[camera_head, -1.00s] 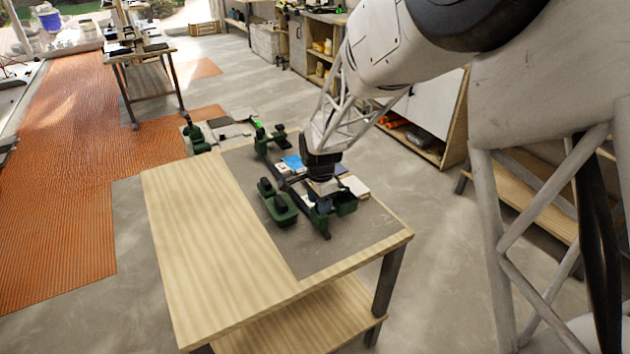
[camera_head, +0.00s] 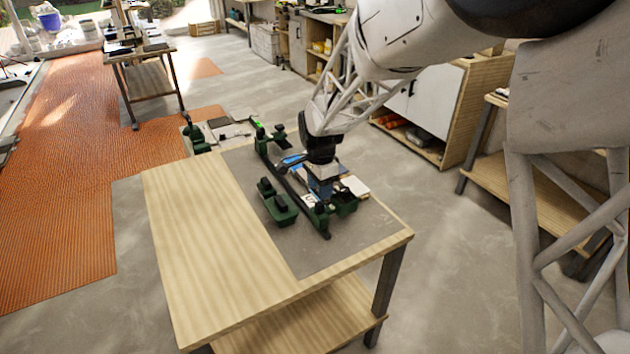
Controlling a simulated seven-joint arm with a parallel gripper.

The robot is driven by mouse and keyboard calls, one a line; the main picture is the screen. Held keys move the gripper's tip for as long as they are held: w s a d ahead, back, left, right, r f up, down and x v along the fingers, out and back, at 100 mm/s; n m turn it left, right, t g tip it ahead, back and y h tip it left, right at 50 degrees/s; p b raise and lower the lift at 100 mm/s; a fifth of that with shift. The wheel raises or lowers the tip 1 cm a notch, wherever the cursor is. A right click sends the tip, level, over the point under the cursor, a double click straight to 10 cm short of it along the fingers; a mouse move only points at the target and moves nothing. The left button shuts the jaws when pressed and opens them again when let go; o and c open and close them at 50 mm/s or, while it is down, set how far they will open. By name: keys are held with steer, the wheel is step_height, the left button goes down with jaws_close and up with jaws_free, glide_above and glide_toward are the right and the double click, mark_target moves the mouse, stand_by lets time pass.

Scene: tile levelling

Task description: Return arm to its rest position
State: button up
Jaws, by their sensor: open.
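My gripper (camera_head: 321,180) is at the end of my arm, above the right part of the wooden table (camera_head: 210,240). It is open and its fingers point down. It hangs over the green and black fixture (camera_head: 318,216) on the grey mat (camera_head: 335,243). The fingertips are small and partly hidden, so I cannot tell whether they touch anything. A blue piece (camera_head: 292,160) lies just left of the gripper, partly hidden by it. Light flat pieces (camera_head: 355,186) lie to its right.
A green holder (camera_head: 278,206) stands left of the fixture's dark bar. The left half of the table is bare. Shelving (camera_head: 432,110) and a wooden bench (camera_head: 525,190) stand to the right. Another table (camera_head: 140,55) stands at the back left.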

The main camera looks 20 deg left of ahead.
stand_by(0.3)
steer(key=s+d+r+n, duration=0.1)
steer(key=s+d+r, duration=0.35)
steer(key=d, duration=0.25)
steer(key=s+d+r+n+t, duration=0.1)
steer(key=s+d+r+n, duration=0.1)
steer(key=s+d+r, duration=0.45)
steer(key=s+d+r+n, duration=0.1)
steer(key=d+r, duration=0.3)
steer(key=d, duration=0.5)
steer(key=s+d+r+n, duration=0.1)
steer(key=s+d+n, duration=0.1)
steer(key=s+d, duration=0.5)
steer(key=s+d+r+n+t, duration=0.1)
steer(key=s+d, duration=0.5)
steer(key=s, duration=0.8)
steer(key=shift+s+d+n+t, duration=0.3)
steer(key=shift+s+d+n, duration=0.1)
steer(key=shift+n, duration=0.5)
